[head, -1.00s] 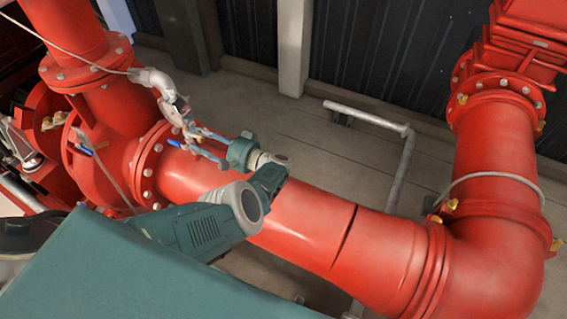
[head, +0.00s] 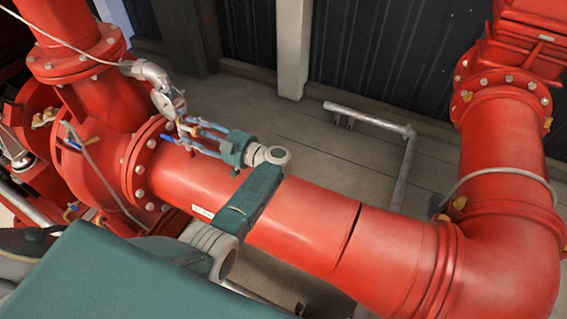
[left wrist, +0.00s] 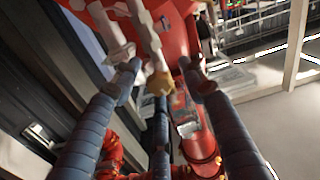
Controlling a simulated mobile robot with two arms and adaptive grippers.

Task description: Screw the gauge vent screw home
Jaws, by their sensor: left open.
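A small gauge (head: 172,102) sits on a grey pipe fitting above the large red pipe. My left gripper (head: 188,132) reaches to it from the right, with its blue-grey fingers at the brass-coloured fittings just below the gauge. In the left wrist view, the fingers of my left gripper (left wrist: 160,76) are spread apart. A brass-coloured hex part (left wrist: 160,84), probably the gauge vent screw, shows between the fingertips. I cannot tell whether a finger touches it. How far it is screwed in cannot be seen. My right gripper is not in view.
The red main pipe (head: 310,222) runs beneath my left arm and bends upward at the right. A flange with bolts (head: 140,170) is close to the left gripper. A grey pipe rail (head: 365,117) stands behind. Open floor (head: 310,150) lies between pipe and wall.

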